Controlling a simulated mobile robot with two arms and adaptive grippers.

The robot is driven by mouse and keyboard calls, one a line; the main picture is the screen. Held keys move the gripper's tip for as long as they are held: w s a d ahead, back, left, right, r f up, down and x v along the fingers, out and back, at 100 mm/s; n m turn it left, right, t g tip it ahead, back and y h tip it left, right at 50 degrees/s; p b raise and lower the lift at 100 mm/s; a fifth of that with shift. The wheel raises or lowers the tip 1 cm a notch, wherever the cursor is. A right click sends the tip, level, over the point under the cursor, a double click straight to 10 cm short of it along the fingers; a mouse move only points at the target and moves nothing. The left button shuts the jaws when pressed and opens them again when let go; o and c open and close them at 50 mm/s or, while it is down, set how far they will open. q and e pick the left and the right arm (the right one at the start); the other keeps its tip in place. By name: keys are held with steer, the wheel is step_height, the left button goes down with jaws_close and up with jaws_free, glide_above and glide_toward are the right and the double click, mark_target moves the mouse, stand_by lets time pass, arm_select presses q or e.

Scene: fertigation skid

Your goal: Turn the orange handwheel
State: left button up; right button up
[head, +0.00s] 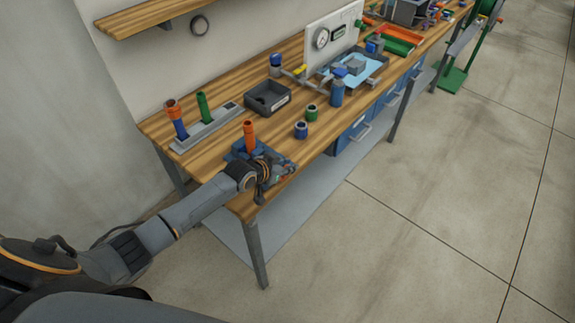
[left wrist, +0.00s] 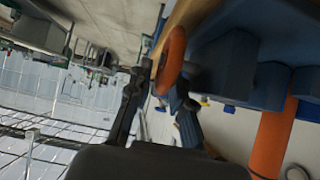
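The orange handwheel (left wrist: 171,60) shows almost edge-on in the left wrist view, beside dark blue valve parts (left wrist: 225,62). My left gripper (left wrist: 160,82) has its two dark fingers on either side of the wheel's near rim. I cannot tell whether the fingers press on the rim or leave a small gap. In the head view my left gripper (head: 270,180) is at the near end of the workbench, against the blue valve block (head: 240,150) with an upright orange pipe (head: 249,136). My gripper and wrist largely hide the wheel there. My right gripper is not in view.
The wooden workbench (head: 222,170) carries a grey rack (head: 208,128) with coloured pipes, a dark open box (head: 268,97), a blue cup (head: 301,130) and a green cup (head: 311,112). A gauge panel (head: 332,41) stands farther back.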

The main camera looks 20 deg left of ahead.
arm_select(q)
steer(key=v, duration=1.2)
steer(key=shift+f, duration=0.1)
